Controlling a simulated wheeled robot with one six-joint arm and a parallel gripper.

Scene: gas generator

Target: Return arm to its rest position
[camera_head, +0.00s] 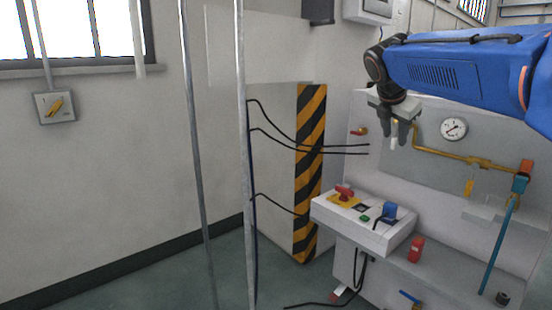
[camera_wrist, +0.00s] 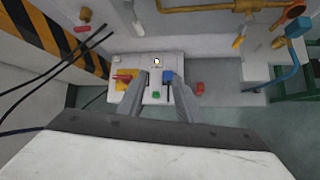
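My blue arm (camera_head: 440,72) reaches in from the right in the head view. My gripper (camera_head: 404,140) hangs pointing down in front of the grey panel, above the white control box. In the wrist view, the two fingers of my gripper (camera_wrist: 155,98) are apart with nothing held between them. The control box (camera_wrist: 148,62) lies beyond the fingertips, with a gap to it in the head view. A red switch on a yellow plate (camera_head: 345,193), a green button (camera_head: 364,218) and a blue switch (camera_head: 389,210) are on the box.
A gauge (camera_head: 453,129), yellow pipe (camera_head: 440,151) and blue pipe (camera_head: 497,245) are right of my gripper. A red block (camera_head: 416,249) sits on the ledge. Black cables (camera_head: 280,136) cross before the striped pillar (camera_head: 309,160). Metal poles (camera_head: 245,160) stand to the left.

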